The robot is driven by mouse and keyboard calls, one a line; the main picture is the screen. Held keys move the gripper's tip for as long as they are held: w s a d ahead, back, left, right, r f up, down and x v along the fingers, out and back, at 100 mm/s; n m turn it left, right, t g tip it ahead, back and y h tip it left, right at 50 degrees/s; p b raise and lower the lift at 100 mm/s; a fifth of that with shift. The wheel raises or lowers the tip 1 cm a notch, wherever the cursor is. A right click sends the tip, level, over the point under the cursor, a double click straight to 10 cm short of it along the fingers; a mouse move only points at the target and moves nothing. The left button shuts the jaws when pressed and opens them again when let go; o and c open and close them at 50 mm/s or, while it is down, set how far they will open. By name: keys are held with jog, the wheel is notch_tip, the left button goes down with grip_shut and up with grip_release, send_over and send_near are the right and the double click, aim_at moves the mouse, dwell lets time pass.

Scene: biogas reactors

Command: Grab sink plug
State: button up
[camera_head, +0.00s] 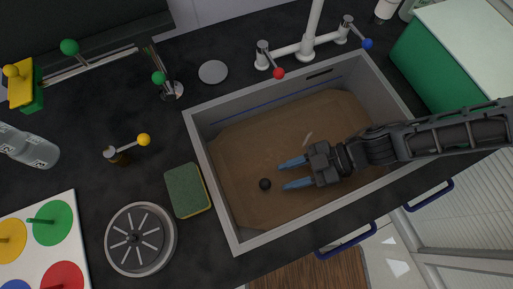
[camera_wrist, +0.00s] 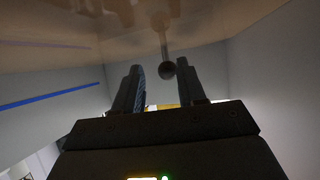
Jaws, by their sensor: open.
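The sink plug (camera_head: 265,184) shows in the head view as a small dark round knob over the brown bottom of the sink (camera_head: 203,150). In the wrist view the plug's ball-shaped knob (camera_wrist: 167,70) sits on a thin stem and appears between the two finger ends, nearer the right one. My gripper (camera_head: 281,176) is open and empty inside the sink, with its blue fingers pointing left. The plug is just left of the fingertips, apart from them in the head view. My gripper's fingers also show in the wrist view (camera_wrist: 160,68). The plug's base is not clear.
The sink's walls surround my gripper. A faucet (camera_head: 307,45) with red and blue knobs stands behind. A green and yellow sponge (camera_head: 187,190) and a round metal strainer (camera_head: 140,239) lie left of the sink. A green box (camera_head: 425,75) stands at the right.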

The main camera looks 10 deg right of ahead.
aim_at(265, 186)
jog(key=x, duration=0.2)
jog(key=p+x, duration=0.1)
jog(key=x, duration=0.4)
jog(key=shift+s+a+f+p, duration=0.2)
jog(key=shift+s+a+p, duration=0.05)
jog(key=shift+s+p, duration=0.1)
grip_shut()
